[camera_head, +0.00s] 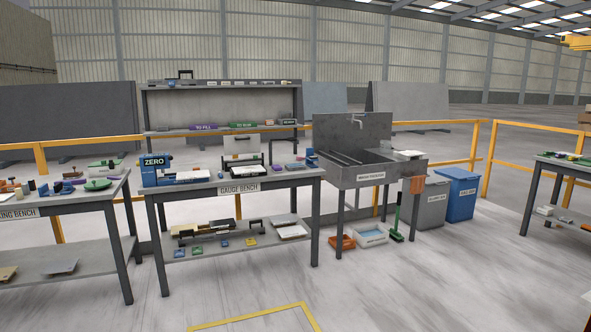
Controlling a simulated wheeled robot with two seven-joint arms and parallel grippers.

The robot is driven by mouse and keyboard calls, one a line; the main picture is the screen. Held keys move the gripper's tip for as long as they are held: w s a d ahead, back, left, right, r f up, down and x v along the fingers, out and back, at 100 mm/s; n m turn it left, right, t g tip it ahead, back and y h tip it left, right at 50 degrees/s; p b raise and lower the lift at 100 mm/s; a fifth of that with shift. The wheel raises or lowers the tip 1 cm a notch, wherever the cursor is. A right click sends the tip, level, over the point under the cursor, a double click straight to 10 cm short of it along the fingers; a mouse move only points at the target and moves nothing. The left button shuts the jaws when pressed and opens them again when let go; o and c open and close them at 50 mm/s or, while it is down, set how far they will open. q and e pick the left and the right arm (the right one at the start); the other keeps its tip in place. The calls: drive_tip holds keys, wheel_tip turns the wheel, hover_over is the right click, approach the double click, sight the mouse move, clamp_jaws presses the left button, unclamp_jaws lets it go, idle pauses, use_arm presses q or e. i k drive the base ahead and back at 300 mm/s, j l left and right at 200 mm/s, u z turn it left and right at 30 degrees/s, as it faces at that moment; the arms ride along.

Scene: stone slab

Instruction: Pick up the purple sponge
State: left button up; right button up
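I cannot clearly make out the purple sponge. Neither of my grippers is in view.
The gauge bench (270,182) stands in the middle, with a grey sink unit (370,178) to its right. Another table (565,168) is at the far right. Bins (459,195) stand beside the sink. The floor in front is clear, with a yellow marking (255,317).

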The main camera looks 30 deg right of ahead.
sight(277, 169)
drive_tip(key=i+l+z, duration=0.1)
drive_tip(key=i+z, duration=0.4)
drive_tip(key=i, duration=3.35)
